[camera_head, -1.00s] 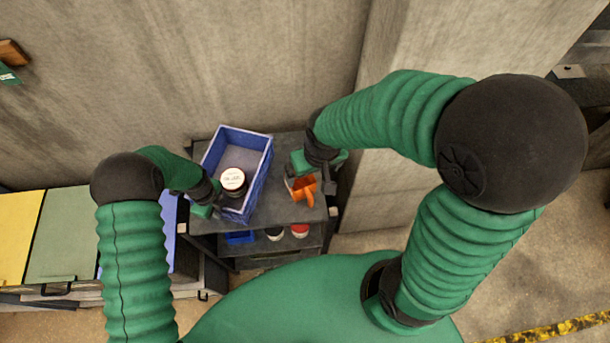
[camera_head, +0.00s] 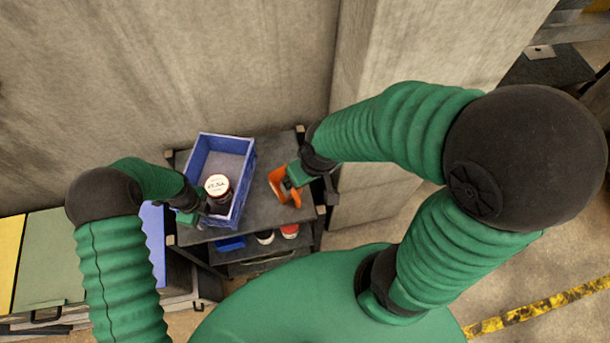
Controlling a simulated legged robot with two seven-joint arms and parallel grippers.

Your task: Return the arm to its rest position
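My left gripper (camera_head: 200,206) is at the front left side of the blue crate (camera_head: 203,158), close beside a dark jar with a white lid (camera_head: 217,185) in the crate. Whether it touches the jar or the crate wall, I cannot tell. My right gripper (camera_head: 293,180) is at the orange object (camera_head: 278,182) on the right part of the dark cart top and covers part of it. The fingers of both grippers are small and partly hidden, so their opening does not show. Both arms are bent and reach forward over the cart.
The cart (camera_head: 262,212) stands against a concrete wall and pillar. Its lower shelf holds a blue bin (camera_head: 231,243) and containers with white (camera_head: 265,237) and red (camera_head: 289,231) tops. A cabinet with coloured panels (camera_head: 45,262) is at the left. Open floor lies at the right.

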